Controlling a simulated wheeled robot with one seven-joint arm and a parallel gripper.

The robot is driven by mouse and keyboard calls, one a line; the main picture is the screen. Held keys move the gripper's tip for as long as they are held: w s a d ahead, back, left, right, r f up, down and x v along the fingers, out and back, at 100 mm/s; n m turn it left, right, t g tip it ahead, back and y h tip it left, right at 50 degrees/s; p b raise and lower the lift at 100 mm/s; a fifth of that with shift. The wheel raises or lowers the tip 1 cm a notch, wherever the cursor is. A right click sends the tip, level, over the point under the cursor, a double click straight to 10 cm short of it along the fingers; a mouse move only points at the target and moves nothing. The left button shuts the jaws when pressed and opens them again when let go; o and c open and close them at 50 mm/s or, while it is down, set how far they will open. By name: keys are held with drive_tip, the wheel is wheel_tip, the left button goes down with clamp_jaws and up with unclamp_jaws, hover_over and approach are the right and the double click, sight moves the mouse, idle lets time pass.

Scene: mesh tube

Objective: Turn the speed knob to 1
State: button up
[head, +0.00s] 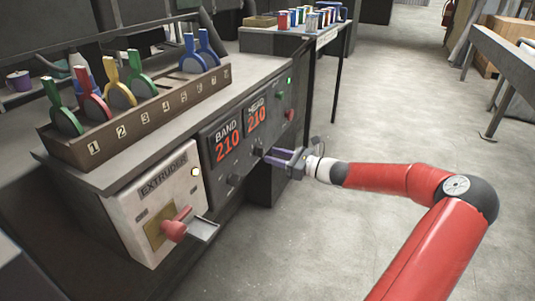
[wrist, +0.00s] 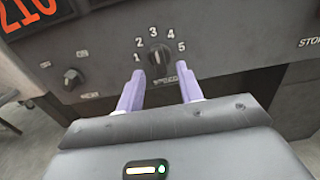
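The speed knob (wrist: 159,55) is a small dark round knob on the grey panel, with the numbers 1 to 5 in an arc around it. Its pointer looks roughly upward, near 3 and 4, but the exact setting is hard to read. My gripper (wrist: 161,75) has two purple fingers, open and empty, pointing at the panel. In the wrist view the fingertips lie to the left and right just below the knob, apart from it. In the head view my gripper (head: 271,154) is close in front of the panel, and its fingers are near the knob.
Another knob (wrist: 73,78) sits left of the speed knob. The red 210 displays (head: 228,146) are above. The extruder box (head: 155,205) with a red handle (head: 175,226) stands at the left. A rack of coloured levers (head: 130,118) is on top.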

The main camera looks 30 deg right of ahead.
sight(260, 151)
drive_tip(key=shift+x, duration=1.4)
clamp_jaws()
drive_tip(key=n+b, duration=1.5)
drive_tip(key=shift+n, duration=0.4)
